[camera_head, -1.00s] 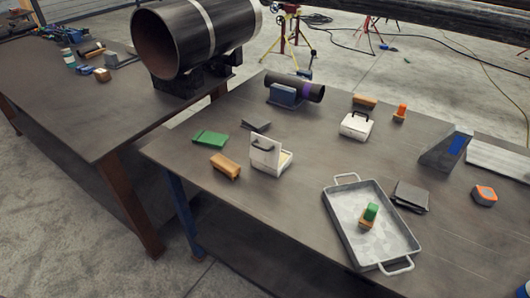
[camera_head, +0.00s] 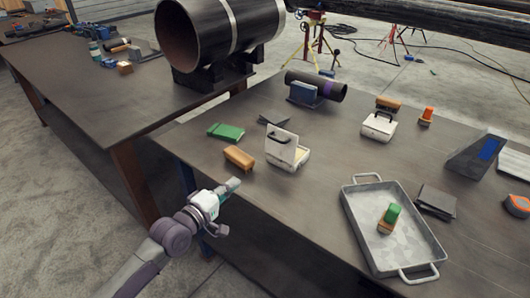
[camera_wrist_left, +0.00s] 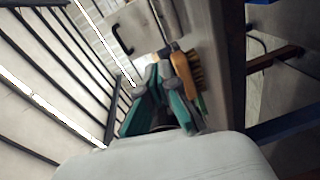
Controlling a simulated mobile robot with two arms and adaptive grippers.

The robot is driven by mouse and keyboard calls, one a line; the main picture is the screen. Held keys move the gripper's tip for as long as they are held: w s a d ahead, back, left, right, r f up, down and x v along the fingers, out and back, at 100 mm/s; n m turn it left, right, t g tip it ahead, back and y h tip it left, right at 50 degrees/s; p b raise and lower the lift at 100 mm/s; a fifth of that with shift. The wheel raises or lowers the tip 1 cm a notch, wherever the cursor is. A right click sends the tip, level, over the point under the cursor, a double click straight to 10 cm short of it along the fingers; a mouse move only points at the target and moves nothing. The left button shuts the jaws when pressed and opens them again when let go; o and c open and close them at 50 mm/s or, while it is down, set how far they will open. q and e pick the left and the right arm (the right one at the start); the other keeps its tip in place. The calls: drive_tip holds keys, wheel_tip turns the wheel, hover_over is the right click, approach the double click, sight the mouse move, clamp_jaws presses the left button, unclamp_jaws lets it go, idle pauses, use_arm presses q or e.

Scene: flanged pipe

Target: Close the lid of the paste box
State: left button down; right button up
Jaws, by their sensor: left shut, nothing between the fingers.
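The paste box is a white box (camera_head: 292,157) near the left part of the front table. Its lid (camera_head: 281,146), with a dark handle, stands up open, and something yellowish shows inside. My left gripper (camera_head: 234,184) is at the table's front left edge, lower left of the box and apart from it. It is shut and empty. Its teal fingers (camera_wrist_left: 157,78) show in the left wrist view, close to the brush in that picture. My right gripper is not in view.
A metal tray (camera_head: 352,215) lies to the right.

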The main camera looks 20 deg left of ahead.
use_arm(q)
wheel_tip(320, 180, up, 5)
drive_tip(key=d+h, duration=0.1)
drive_tip(key=d, duration=0.1)
drive_tip(key=p, duration=0.2)
approach(277, 146)
drive_tip(key=shift+n+t, duration=0.3)
drive_tip(key=w+r, duration=0.1)
drive_tip(key=w+d+r, duration=0.2)
drive_tip(key=w, duration=0.1)
drive_tip(key=shift+d+r, duration=0.1)
drive_tip(key=shift+r, duration=0.2)
